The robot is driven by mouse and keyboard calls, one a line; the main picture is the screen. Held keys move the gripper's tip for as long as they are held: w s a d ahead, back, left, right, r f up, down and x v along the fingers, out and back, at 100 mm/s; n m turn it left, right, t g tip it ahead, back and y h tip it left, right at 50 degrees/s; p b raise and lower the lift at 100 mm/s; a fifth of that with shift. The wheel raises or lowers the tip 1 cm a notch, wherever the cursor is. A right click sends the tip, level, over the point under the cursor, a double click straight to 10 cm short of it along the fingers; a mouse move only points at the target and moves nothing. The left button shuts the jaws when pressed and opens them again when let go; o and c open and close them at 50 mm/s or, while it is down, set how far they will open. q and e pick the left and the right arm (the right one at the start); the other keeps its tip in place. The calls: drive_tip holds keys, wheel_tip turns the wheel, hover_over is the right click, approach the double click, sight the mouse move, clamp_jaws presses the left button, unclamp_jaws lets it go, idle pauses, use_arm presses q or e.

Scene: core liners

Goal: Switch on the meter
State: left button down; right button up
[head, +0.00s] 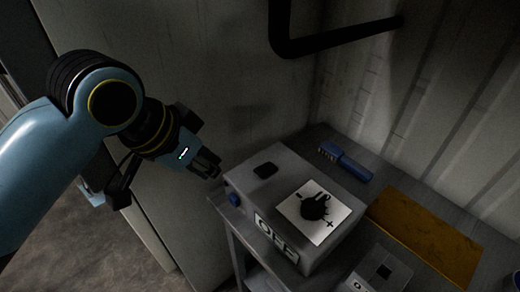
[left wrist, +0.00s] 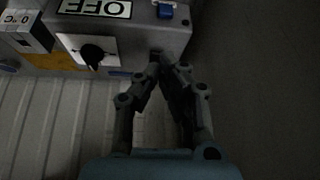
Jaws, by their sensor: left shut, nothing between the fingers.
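The meter appears to be a grey box (head: 338,180) with a sign reading OFF (head: 275,238) on its front. On its top are a black knob (head: 314,206) on a white plate with minus and plus marks, and a flat black pad (head: 265,170). A blue button (head: 234,199) sits on the front at the left; it also shows in the left wrist view (left wrist: 165,11). My left gripper (head: 212,170) is shut and empty, just left of the box. In the left wrist view its fingertips (left wrist: 162,60) overlap the box edge; I cannot tell whether they touch. My right gripper is out of view.
The box stands on a grey table (head: 334,142) against a ribbed wall. A blue brush (head: 345,162) lies behind it and an orange-brown board (head: 425,235) to its right. A smaller grey box (head: 396,272) stands in front right. A dark pipe (head: 345,37) runs above.

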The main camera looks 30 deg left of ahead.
use_arm(q)
drive_tip(key=w+d+r+m+t+h, duration=0.1)
drive_tip(key=w+r, duration=0.2)
drive_tip(key=w, duration=0.3)
drive_tip(key=shift+w+d+r, duration=0.25)
drive_tip(key=shift+r, duration=0.15)
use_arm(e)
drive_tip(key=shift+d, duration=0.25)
use_arm(q)
hover_over(261, 174)
wheel_tip(261, 174, down, 7)
drive_tip(key=shift+f, duration=0.2)
wheel_tip(261, 174, down, 4)
drive_tip(key=shift+r, duration=0.2)
drive_tip(key=shift+f, duration=0.55)
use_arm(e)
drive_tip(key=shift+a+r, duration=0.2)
